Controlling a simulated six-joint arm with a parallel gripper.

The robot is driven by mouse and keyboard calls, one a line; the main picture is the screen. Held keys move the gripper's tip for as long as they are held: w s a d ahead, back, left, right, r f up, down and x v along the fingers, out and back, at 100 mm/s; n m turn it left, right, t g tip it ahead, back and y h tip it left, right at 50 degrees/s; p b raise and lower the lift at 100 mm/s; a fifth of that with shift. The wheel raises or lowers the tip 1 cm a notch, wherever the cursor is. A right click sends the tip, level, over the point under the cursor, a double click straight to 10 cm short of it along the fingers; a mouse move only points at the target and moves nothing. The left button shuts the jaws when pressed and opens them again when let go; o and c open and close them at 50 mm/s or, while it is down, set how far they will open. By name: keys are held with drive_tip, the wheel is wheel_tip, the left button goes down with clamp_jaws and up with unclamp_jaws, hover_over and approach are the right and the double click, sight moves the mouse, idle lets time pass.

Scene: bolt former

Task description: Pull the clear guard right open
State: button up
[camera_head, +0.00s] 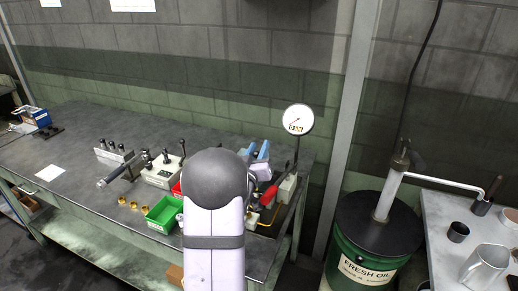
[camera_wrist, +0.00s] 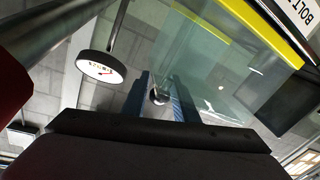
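The clear guard (camera_wrist: 222,72) shows in the wrist view as a see-through greenish panel with a yellow edge strip, right of and above my gripper. My gripper (camera_wrist: 161,76) shows there as two blue fingers set apart, with a visible gap between them. A small dark shiny round knob (camera_wrist: 158,97) appears between the fingers. I cannot tell whether they touch it or whether it is fixed to the guard. In the head view my arm covers the middle of the bench, and I cannot make out the guard there.
A round dial gauge (camera_head: 298,118) stands on a post at the bench's right end, with a red-handled lever (camera_head: 270,195) near it. A green bin (camera_head: 163,214) and brass cups sit left of my arm. An oil drum (camera_head: 375,226) stands to the right. The bench's left part has free room.

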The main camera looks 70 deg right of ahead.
sight(254, 154)
drive_tip(key=shift+s+a+b, duration=0.15)
drive_tip(key=shift+a+b, duration=0.15)
drive_tip(key=shift+a, duration=0.8)
drive_tip(key=shift+s+a+b, duration=0.2)
drive_tip(key=shift+a+b, duration=0.1)
drive_tip(key=shift+a, duration=0.75)
drive_tip(key=shift+s+a+b, duration=0.15)
drive_tip(key=shift+a+b, duration=0.15)
drive_tip(key=shift+a, duration=0.8)
drive_tip(key=shift+w+a+r+g+p, duration=0.1)
drive_tip(key=shift+w+r+g+p, duration=0.1)
drive_tip(key=shift+w+g+p, duration=0.15)
drive_tip(key=shift+w+a+r+m+g+p, duration=0.1)
drive_tip(key=shift+w+a+m+g+p, duration=0.1)
drive_tip(key=shift+m+g+p, duration=0.15)
drive_tip(key=shift+w+a+r+m+g+p, duration=0.1)
drive_tip(key=shift+w+a+m+g+p, duration=0.1)
drive_tip(key=shift+m+g, duration=0.25)
drive_tip(key=shift+s+d+f+m+g+p, duration=0.2)
drive_tip(key=shift+d+m+g+p, duration=0.15)
drive_tip(key=shift+d+g+p, duration=0.35)
drive_tip(key=shift+s+d+f+m+g+p, duration=0.15)
drive_tip(key=shift+d+m+g+p, duration=0.2)
drive_tip(key=shift+d, duration=0.5)
drive_tip(key=shift+s+d+f+m+g+p, duration=0.1)
drive_tip(key=shift+s+d+m+g+p, duration=0.15)
drive_tip(key=shift+d+g+p, duration=0.45)
